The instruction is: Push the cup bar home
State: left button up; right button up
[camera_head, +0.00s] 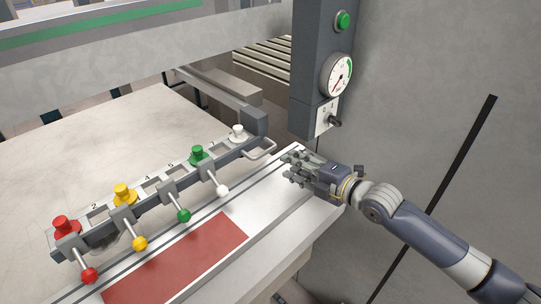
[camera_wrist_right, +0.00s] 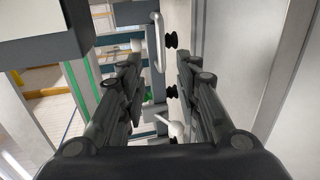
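The cup bar (camera_head: 255,122) is a long grey bar lying diagonally over the pale table. It carries red, yellow, green and white cups, with ball-ended levers along its near side. A pale loop handle (camera_head: 262,152) projects from its right end; the handle also shows between the fingers in the wrist view (camera_wrist_right: 158,42). My right gripper (camera_head: 290,168) is open and empty, just right of the handle and apart from it. Its two fingers stand wide apart in the wrist view (camera_wrist_right: 160,85). My left gripper is not in view.
A red pad (camera_head: 178,258) lies on the front ledge. A dark column holds a green button (camera_head: 343,21), a round gauge (camera_head: 337,75) and a black switch (camera_head: 334,121) above my right gripper. A grey machine wall (camera_head: 440,60) stands at the right.

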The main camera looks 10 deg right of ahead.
aim_at(265, 154)
jog(key=shift+f, duration=0.1)
jog(key=shift+w+a, duration=0.15)
jog(key=shift+w, duration=0.1)
jog(key=p+x, duration=0.2)
jog(key=x, duration=0.8)
grip_shut()
